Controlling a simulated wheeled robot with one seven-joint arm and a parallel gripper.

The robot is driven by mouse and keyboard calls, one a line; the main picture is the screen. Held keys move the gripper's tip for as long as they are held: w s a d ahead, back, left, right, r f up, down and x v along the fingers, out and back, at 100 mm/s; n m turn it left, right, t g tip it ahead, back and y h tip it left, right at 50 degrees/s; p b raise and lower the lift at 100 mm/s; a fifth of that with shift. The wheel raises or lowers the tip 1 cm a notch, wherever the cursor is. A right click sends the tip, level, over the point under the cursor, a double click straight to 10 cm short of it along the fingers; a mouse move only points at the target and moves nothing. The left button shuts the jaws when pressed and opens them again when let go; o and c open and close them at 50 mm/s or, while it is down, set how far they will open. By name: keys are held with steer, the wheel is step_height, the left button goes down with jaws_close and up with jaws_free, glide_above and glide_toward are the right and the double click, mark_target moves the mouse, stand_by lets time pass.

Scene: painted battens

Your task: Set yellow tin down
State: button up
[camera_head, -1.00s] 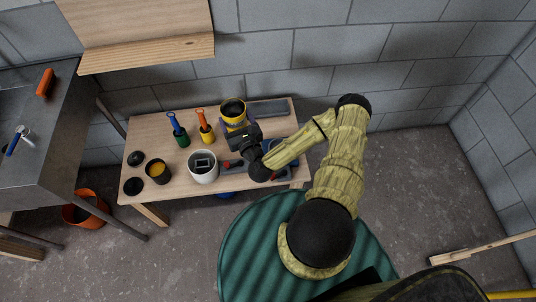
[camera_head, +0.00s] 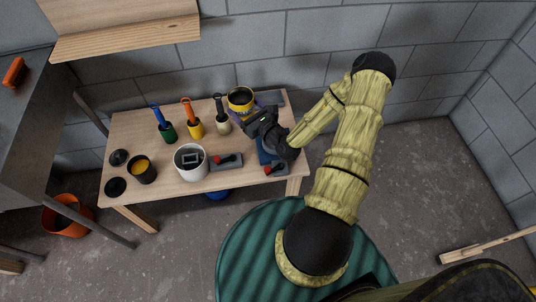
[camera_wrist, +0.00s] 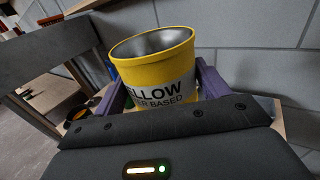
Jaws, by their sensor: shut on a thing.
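In the head view the tin (camera_head: 240,99) is at the back right of the wooden table (camera_head: 143,201), in front of the block wall. My gripper (camera_head: 250,114) reaches it from the lower right. Whether the tin's base touches the table is hidden by the gripper.
Left of the tin stand small pots with tools: green (camera_head: 167,131), yellow (camera_head: 194,125) and pale (camera_head: 222,124). A grey tray (camera_head: 270,98) lies right of the tin.

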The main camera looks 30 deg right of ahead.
steer(key=s+d+f+n+g+y+b, duration=0.1)
steer(key=d+f+n+y+b, duration=0.1)
steer(key=d+f+y+b, duration=0.2)
steer(key=d+f+b, duration=0.3)
steer(key=d+b, duration=0.1)
steer(key=b, duration=0.3)
steer(key=shift+s+d+f+n+g, duration=0.2)
steer(key=shift+d+f+n+g, duration=0.1)
steer(key=shift+d+f+n, duration=0.1)
step_height(320, 180, down, 6)
steer(key=b, duration=0.2)
steer(key=shift+a+f, duration=0.15)
steer(key=shift+a, duration=0.05)
steer(key=shift+f, duration=0.1)
